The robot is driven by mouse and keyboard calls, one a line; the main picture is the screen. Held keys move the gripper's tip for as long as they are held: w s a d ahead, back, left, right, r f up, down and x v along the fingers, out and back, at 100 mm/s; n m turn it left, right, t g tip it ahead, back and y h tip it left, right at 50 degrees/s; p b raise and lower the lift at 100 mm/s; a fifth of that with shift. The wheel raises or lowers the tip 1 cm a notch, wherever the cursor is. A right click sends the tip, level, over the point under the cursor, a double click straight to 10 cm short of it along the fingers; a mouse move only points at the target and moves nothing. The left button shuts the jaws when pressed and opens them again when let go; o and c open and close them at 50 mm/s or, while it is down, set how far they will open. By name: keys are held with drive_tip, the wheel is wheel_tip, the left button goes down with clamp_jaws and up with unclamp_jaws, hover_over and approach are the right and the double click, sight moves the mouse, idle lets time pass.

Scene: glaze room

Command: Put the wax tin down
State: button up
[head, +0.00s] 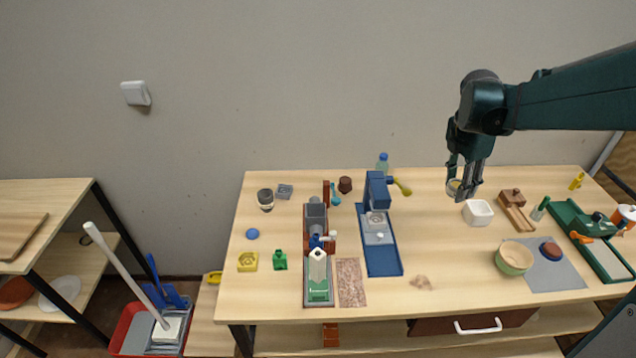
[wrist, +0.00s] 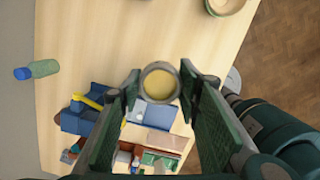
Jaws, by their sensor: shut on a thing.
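The wax tin (wrist: 160,82) is a small round tin with a grey rim and yellow wax inside. It sits between the fingertips of my gripper (wrist: 157,84) in the wrist view, its open top facing the camera. My gripper is shut on the tin. The tin seems held above the tabletop, but the exact gap is hard to tell.
Bare wood lies around (head: 440,240).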

drive_tip(key=w+a, duration=0.9)
drive_tip(key=w, duration=0.1)
drive_tip(key=n+p, duration=0.1)
drive_tip(key=p, duration=0.2)
hover_over(319, 193)
wheel_tip(319, 193, down, 13)
drive_tip(key=shift+s+a+f, duration=0.15)
drive_tip(key=shift+a+f, duration=0.05)
drive_tip(key=shift+f, duration=0.15)
drive_tip(key=shift+f, duration=3.1)
drive_tip(key=shift+f, duration=0.1)
drive_tip(key=shift+f, duration=1.75)
